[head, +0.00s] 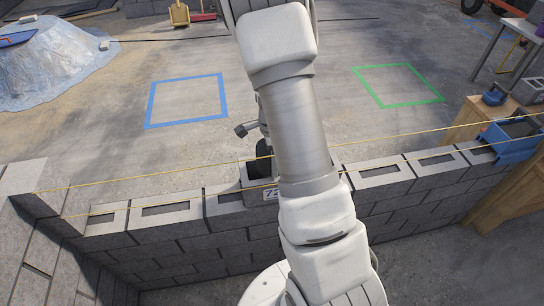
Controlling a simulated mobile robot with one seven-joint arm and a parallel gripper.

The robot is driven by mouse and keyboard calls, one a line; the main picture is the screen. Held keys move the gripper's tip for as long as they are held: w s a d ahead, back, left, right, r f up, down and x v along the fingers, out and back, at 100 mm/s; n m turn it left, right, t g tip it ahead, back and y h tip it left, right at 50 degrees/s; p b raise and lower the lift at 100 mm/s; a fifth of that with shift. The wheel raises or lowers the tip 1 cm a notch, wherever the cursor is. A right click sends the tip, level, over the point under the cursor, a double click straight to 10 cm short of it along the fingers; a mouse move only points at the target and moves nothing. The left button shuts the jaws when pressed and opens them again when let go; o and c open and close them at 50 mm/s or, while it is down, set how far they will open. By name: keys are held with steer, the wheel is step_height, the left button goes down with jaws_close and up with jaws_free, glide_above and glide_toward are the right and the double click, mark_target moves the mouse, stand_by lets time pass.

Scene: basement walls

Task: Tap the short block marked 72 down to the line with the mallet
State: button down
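The short block marked 72 (257,173) sits in the top course of the grey block wall, higher than its neighbours. Its number tag (271,194) faces me, partly covered by my arm.
The wall's top course (160,215) runs left and right with open cores. A blue tub (512,137) and a blue tool (494,95) are on the wooden stand at right. Blue (187,127) and green (410,106) taped squares lie empty on the floor beyond. A covered sand pile (50,70) is at far left.

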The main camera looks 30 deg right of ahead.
steer(key=shift+f, duration=0.1)
stand_by(0.6)
step_height(320, 180, up, 4)
steer(key=p, duration=0.3)
steer(key=shift+f, duration=0.25)
steer(key=shift+f, duration=0.15)
stand_by(0.3)
step_height(320, 180, down, 3)
steer(key=shift+f+b, duration=0.2)
steer(key=shift+b, duration=0.95)
steer(key=shift+r, duration=0.2)
